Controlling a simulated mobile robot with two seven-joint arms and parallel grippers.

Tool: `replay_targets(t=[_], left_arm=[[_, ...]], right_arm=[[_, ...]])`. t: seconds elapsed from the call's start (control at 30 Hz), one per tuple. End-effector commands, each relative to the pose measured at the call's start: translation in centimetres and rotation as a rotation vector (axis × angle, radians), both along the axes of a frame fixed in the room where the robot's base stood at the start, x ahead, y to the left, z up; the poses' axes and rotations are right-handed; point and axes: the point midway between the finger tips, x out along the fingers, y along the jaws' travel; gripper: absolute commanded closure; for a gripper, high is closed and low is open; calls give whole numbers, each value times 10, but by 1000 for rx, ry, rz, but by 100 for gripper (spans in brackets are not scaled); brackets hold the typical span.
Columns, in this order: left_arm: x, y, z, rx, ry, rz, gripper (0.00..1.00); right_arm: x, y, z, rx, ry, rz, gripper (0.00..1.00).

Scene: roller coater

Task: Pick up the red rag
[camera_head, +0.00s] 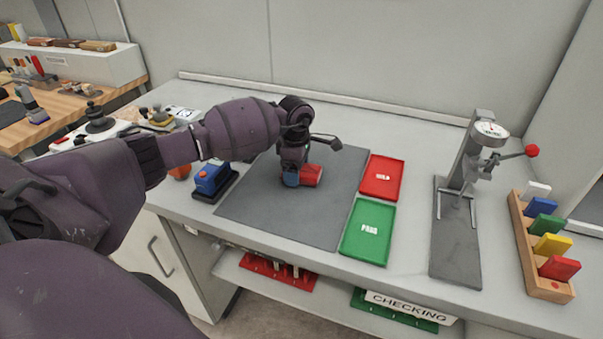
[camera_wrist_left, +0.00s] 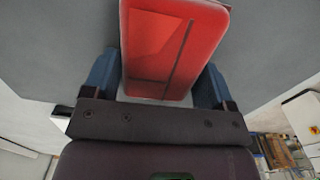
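The red rag (camera_head: 312,174) is a folded red pad on the grey mat (camera_head: 262,206). My left gripper (camera_head: 300,178) points down at it, with a blue finger showing at the rag's left side in the head view. In the left wrist view the rag (camera_wrist_left: 170,45) lies between the two blue fingers of my left gripper (camera_wrist_left: 158,85), which stand wide apart with one on each side. The rag looks flat on the mat, and I cannot see clear finger contact. My right gripper is not in view.
A blue device (camera_head: 210,180) stands on a black base left of the mat. A red tray (camera_head: 382,177) and a green tray (camera_head: 368,232) lie to the right. Farther right are a dial gauge stand (camera_head: 458,240) and a wooden rack (camera_head: 540,272) with coloured blocks.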

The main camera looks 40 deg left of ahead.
Motion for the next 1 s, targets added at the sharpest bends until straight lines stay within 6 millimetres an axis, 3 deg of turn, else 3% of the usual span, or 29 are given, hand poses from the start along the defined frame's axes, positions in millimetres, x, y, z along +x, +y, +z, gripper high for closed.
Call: replay_targets(t=[0.03, 0.2, 0.57, 0.77, 1.0], left_arm=[[0, 0, 0, 0, 0, 0, 29], [0, 0, 0, 0, 0, 0, 51], [1, 0, 11, 0, -3, 0, 52], [1, 1, 48, 2, -6, -1, 52], [1, 0, 111, 3, -4, -1, 52]], right_arm=[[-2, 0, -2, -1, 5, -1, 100], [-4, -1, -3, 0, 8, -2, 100], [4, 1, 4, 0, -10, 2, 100], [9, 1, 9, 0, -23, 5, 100], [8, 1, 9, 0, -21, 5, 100]])
